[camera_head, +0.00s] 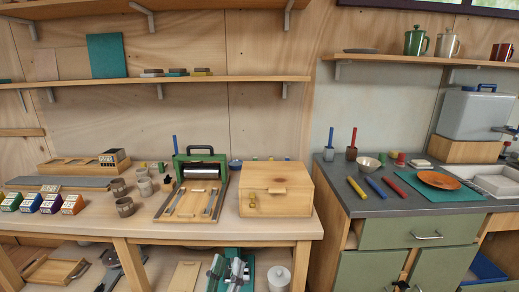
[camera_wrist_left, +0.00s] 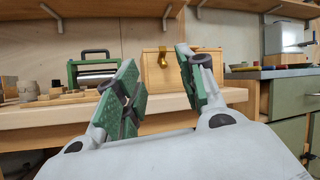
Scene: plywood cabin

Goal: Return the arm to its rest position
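My left gripper (camera_head: 230,268) is low in the head view, in front of the wooden workbench (camera_head: 240,228) and below its top edge. In the left wrist view the same gripper (camera_wrist_left: 157,58) has its two green-padded fingers spread wide apart. Nothing is between the fingers, and the gripper touches nothing that I can see. The wooden box with a brass latch (camera_wrist_left: 163,68) shows behind the gap between them. I do not see my right gripper in either view.
On the workbench stand a green roller press (camera_head: 200,170), the closed wooden box (camera_head: 272,190) and several small cups. The bench's front edge is close to my left gripper. A lower shelf holds a white jar (camera_head: 279,278). A green cabinet (camera_head: 418,232) stands at right.

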